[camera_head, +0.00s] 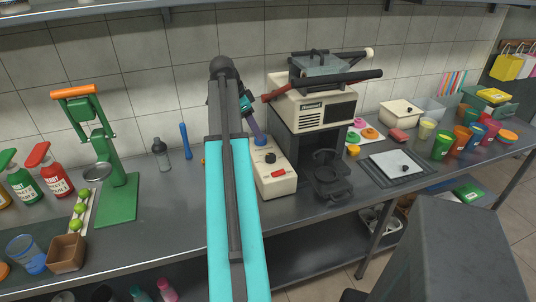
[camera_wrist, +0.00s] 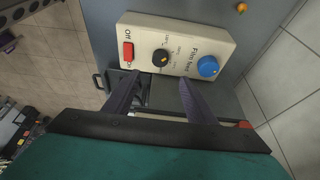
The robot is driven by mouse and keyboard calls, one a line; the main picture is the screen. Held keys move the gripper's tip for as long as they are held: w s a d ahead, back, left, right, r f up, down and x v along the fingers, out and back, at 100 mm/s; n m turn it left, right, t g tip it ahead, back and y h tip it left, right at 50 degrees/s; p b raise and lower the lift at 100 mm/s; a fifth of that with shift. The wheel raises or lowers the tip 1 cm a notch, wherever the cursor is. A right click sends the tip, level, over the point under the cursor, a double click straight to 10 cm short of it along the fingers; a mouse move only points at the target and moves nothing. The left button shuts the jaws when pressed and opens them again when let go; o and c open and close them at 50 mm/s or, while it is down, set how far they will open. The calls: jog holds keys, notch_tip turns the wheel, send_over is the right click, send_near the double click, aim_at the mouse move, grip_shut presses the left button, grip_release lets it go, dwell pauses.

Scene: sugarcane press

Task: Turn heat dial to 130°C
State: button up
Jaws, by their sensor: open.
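A cream control box (camera_wrist: 180,47) fills the top of the wrist view. It carries a black dial (camera_wrist: 160,57) with an orange pointer mark and small print around it, too small to read. A red switch (camera_wrist: 128,51) marked Off and On is to its left, and a blue knob (camera_wrist: 208,66) by the words "Film feed" to its right. My gripper (camera_wrist: 159,80) is open, its two purple fingers apart below the dial, with nothing between them. In the head view the box (camera_head: 272,182) shows black dial and red switch; my arm hides its left side.
The black and cream press machine (camera_head: 312,112) with handles stands just right of the box. A green juicer (camera_head: 118,195) and sauce bottles (camera_head: 55,178) are at left. Cups (camera_head: 442,146) and a white board (camera_head: 392,166) lie at right. The tiled wall is close behind.

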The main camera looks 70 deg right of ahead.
aim_at(269, 155)
jog(key=shift+f, duration=0.15)
jog(key=shift+p+x, duration=1.55)
jog(key=shift+x, duration=5.2)
jog(key=c, duration=0.8)
jog(key=shift+w+d, duration=0.1)
jog(key=shift+d, duration=0.05)
jog(key=shift+c, duration=1.2)
jog(key=shift+a, duration=0.2)
